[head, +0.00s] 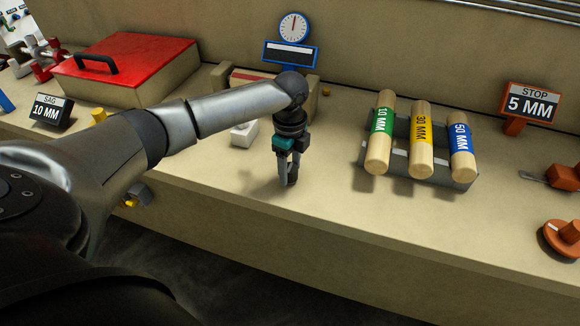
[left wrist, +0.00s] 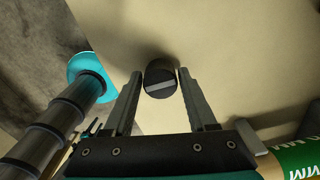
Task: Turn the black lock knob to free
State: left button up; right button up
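The black lock knob (left wrist: 160,83) shows in the left wrist view as a round dark knob with a pale grey bar across its top. The bar runs nearly level, its right end slightly higher. My left gripper (left wrist: 161,75) points down at the bench with its fingers apart, one on each side of the knob, with only thin gaps visible. Whether the fingers touch it is unclear. In the head view my left gripper (head: 290,184) is low over the bench near its front edge, and the knob is not discernible there. My right gripper is in neither view.
A rack (head: 452,178) with three labelled wooden rollers stands right of my gripper. A white block (head: 243,135) and a dial gauge (head: 294,27) are behind it. A red-lidded box (head: 135,62) is at left. An orange dial (head: 562,238) and STOP sign (head: 530,103) are at right.

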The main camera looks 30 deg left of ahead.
pick_arm(q)
grip_shut()
jog(key=shift+r+n+p, duration=0.15)
jog(key=shift+n+p, duration=0.15)
jog(key=shift+p, duration=0.45)
jog(key=n+p, duration=0.5)
jog(key=p, duration=0.2)
jog(key=shift+n, duration=0.4)
jog(key=n+p, duration=0.4)
jog(key=n, duration=0.1)
jog(key=shift+d+p, duration=0.1)
jog(key=shift+p, duration=0.25)
jog(key=n+p, duration=0.1)
jog(key=n, duration=0.2)
jog(key=shift+n+p, duration=0.35)
jog(key=shift+n, duration=0.05)
jog(key=shift+n+p, duration=0.55)
jog(key=shift+n, duration=0.75)
jog(key=shift+o, duration=2)
grip_release()
